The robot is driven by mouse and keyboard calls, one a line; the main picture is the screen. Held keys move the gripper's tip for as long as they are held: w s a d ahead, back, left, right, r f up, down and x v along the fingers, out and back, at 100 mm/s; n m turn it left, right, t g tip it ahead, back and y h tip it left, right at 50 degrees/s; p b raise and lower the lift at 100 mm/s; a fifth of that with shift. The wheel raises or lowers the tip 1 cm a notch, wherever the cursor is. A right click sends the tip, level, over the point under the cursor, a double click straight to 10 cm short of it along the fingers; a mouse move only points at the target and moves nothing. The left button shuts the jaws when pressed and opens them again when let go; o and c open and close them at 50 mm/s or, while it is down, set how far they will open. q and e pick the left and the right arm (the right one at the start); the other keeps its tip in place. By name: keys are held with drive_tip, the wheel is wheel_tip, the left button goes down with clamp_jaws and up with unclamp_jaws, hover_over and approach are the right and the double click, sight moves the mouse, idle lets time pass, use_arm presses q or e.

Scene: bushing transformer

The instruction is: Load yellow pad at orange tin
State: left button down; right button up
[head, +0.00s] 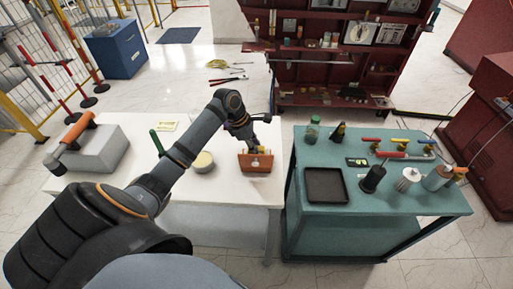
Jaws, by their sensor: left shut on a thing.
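The orange tin (256,165), a small box-like container, stands near the right edge of the white table. My left gripper (257,148) points down at the tin's opening, with its fingers at or just inside the rim. It is shut on a small yellow thing, which seems to be the yellow pad (261,150); only bits of yellow show between the fingers and the rim. I cannot tell whether the pad touches the tin's floor. My right gripper is out of view.
On the white table (120,183) are a round cream-topped tin (203,162), a green-handled tool (157,141), a yellow card (165,126) and a grey block (88,150) with an orange-handled tool. A teal cart (390,205) with a black tray (325,186) and bottles stands at right.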

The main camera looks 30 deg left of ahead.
use_arm(q)
drive_tip(key=shift+f, duration=0.1)
idle(0.7)
drive_tip(key=shift+s+f+p, duration=0.15)
drive_tip(key=shift+p, duration=0.5)
idle(1.1)
wheel_tip(320, 180, up, 8)
drive_tip(key=p, duration=1)
drive_tip(key=shift+f, duration=0.35)
